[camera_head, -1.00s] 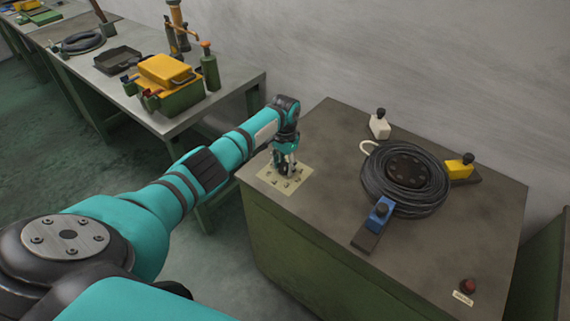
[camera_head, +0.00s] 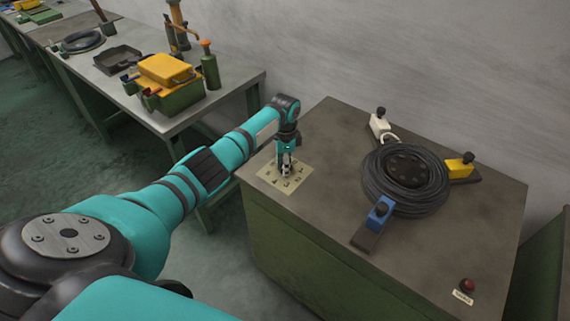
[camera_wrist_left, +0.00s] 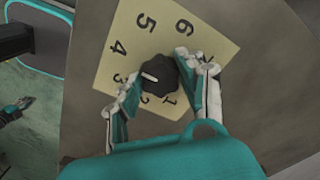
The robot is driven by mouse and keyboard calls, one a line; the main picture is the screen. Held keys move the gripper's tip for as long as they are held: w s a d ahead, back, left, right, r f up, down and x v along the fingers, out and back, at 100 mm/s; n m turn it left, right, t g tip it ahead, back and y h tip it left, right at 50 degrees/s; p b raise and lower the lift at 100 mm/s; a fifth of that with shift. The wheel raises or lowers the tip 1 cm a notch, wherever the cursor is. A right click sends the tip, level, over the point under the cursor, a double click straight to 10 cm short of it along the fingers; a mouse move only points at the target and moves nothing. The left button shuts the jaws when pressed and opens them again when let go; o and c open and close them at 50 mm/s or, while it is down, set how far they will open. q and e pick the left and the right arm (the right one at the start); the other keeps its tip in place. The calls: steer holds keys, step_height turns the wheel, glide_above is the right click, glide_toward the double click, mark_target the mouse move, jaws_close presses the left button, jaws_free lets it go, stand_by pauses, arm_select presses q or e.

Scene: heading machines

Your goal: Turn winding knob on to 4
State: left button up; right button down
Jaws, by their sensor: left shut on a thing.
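The winding knob (camera_wrist_left: 158,76) is a black dial with a short white mark, on a cream number plate (camera_wrist_left: 203,40). In the left wrist view the mark is on the knob's left side, pointing roughly at the 3; its exact aim is hard to tell. My left gripper (camera_wrist_left: 159,80) is shut on the knob, one finger on each side. In the head view the left gripper (camera_head: 286,172) stands upright over the plate (camera_head: 299,178), hiding most of the knob.
On the machine top (camera_head: 330,215) a black cable coil (camera_head: 378,186) lies among white (camera_head: 379,127), yellow (camera_head: 458,167) and blue (camera_head: 380,212) blocks. A red button (camera_head: 467,285) is at the front right. A bench (camera_head: 225,98) with a green toolbox (camera_head: 175,100) stands behind left.

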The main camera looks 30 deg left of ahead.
arm_select(q)
steer(key=shift+w+r, duration=0.1)
stand_by(0.3)
steer(key=o, duration=1.1)
steer(key=shift+o, duration=0.2)
step_height(320, 180, up, 12)
